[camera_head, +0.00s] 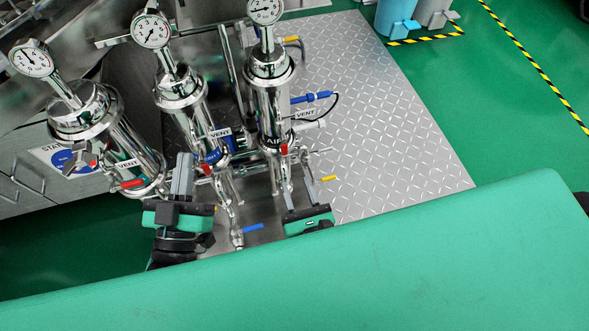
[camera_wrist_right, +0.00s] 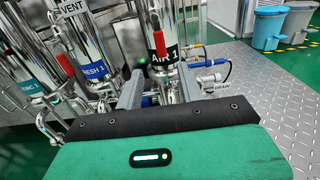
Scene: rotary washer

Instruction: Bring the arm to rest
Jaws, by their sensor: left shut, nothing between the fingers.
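My left gripper (camera_head: 183,172) is in the head view, below the middle steel cylinder, with its grey fingers shut together and nothing between them. My right gripper (camera_head: 297,180) is in the head view below the right steel cylinder. The right wrist view shows its two grey fingers (camera_wrist_right: 149,78) apart, with no object held between them. They point toward the pipes under a red-handled valve (camera_wrist_right: 159,44). Whether the fingertips touch any pipe cannot be told. Much of both arms is hidden behind the large green surface in the foreground.
Steel cylinders with gauges (camera_head: 152,30) and thin pipes crowd the space ahead of both grippers. A blue-handled valve (camera_head: 311,97) sticks out at the right. A diamond-plate floor (camera_head: 385,130) is clear to the right. A blue bin (camera_head: 397,17) stands at the back right.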

